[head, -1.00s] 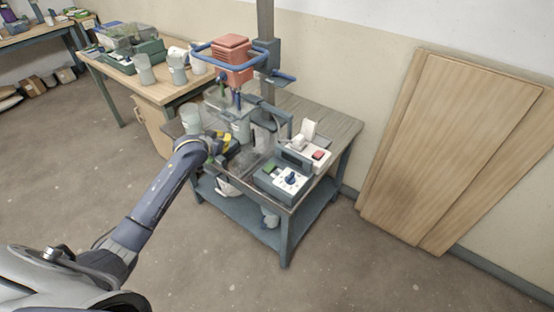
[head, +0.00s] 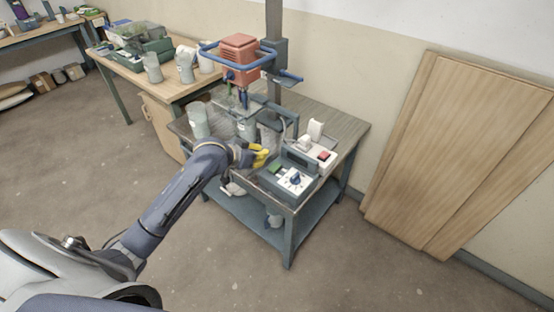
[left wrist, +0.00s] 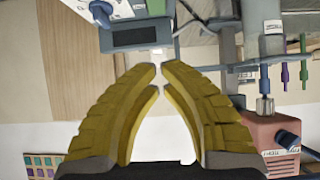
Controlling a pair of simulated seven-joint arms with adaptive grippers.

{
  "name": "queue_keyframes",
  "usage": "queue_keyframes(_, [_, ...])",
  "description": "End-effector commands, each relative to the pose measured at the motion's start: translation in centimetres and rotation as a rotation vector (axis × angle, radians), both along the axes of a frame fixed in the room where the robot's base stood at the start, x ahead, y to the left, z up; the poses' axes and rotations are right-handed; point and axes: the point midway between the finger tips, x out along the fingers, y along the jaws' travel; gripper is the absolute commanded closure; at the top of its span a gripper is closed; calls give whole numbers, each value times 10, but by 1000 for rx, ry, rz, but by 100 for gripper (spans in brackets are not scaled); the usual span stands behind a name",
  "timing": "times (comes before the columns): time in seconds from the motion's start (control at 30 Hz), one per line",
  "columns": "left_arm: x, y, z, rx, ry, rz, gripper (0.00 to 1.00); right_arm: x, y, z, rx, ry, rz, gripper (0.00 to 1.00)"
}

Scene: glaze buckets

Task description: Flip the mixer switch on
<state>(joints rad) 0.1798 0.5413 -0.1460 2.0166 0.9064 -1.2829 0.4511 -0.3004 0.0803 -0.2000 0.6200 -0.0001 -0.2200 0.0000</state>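The mixer (head: 238,60) has a red motor head with a blue ring handle and stands on a post at the table's back. Its red motor also shows in the left wrist view (left wrist: 285,135). A control box (head: 268,180) at the table's front right carries a green button (head: 275,168) and a blue knob (head: 296,180) on a white panel. A red switch (head: 323,156) sits on a white unit behind it. I cannot tell which is the mixer switch. My left gripper (head: 267,155) has yellow fingers, tips nearly together and empty, just left of the control box. My right gripper is out of view.
Clear and pale buckets (head: 198,120) stand at the table's left, beside the gripper. A wooden bench (head: 180,90) with several containers is behind left. Wooden boards (head: 450,150) lean on the wall at right. The floor in front is free.

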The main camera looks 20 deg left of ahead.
Motion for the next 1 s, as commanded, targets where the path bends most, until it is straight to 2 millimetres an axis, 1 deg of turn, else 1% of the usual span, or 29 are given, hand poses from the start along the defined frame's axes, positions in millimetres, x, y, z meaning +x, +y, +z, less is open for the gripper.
queue_keyframes(0.13, [7, -2, -4, -2, 0, 0, 100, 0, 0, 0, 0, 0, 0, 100])
queue_keyframes(0.27, [20, -6, -14, -2, 1, 2, 100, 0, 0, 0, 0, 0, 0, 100])
queue_keyframes(0.5, [55, -17, -39, -3, 1, 2, 100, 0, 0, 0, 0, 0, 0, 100])
queue_keyframes(0.7, [79, -24, -57, -2, 1, 2, 100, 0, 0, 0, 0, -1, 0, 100])
queue_keyframes(0.8, [81, -25, -72, -3, 3, 1, 100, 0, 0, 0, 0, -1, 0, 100])
queue_keyframes(1.0, [84, -25, -89, -1, 0, 1, 100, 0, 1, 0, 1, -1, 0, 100])
